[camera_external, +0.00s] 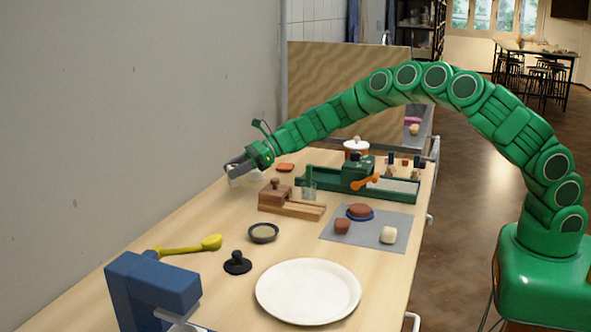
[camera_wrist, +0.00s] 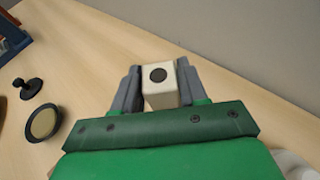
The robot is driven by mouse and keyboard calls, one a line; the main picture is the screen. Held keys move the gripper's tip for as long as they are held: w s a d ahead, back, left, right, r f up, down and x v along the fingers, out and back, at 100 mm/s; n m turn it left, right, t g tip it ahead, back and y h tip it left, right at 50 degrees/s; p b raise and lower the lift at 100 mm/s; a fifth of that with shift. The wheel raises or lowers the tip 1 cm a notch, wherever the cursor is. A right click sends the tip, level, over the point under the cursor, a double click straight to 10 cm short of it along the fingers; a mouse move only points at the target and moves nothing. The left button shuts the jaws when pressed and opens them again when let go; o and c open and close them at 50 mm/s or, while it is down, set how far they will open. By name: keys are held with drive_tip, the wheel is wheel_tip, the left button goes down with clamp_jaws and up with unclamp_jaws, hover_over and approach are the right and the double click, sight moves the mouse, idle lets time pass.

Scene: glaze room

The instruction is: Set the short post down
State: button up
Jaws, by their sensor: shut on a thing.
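The short post (camera_wrist: 160,95) is a cream-white square block with a dark round spot on its end. In the wrist view it is between the two grey fingers of my gripper (camera_wrist: 158,88), which is shut on it. In the external view my gripper (camera_external: 238,168) is at the far left of the table, near the grey wall. A pale part of the post (camera_external: 246,181) shows below the fingers there. The fingers hide much of it, and I cannot tell whether its lower end touches the table.
To the right are a wooden block fixture (camera_external: 290,205) and a green machine (camera_external: 357,178). Nearer are a small dark dish (camera_external: 263,233), a black knob (camera_external: 237,263), a yellow spoon-like tool (camera_external: 190,247), a white plate (camera_external: 308,291) and a blue device (camera_external: 155,285).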

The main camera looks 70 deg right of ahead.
sight(233, 182)
drive_tip(key=shift+w+f, duration=0.5)
drive_tip(key=shift+f, duration=0.05)
drive_tip(key=shift+a+f, duration=0.1)
drive_tip(key=shift+f, duration=1.5)
drive_tip(key=o, duration=1.1)
drive_tip(key=shift+r, duration=0.1)
drive_tip(key=shift+v, duration=6.05)
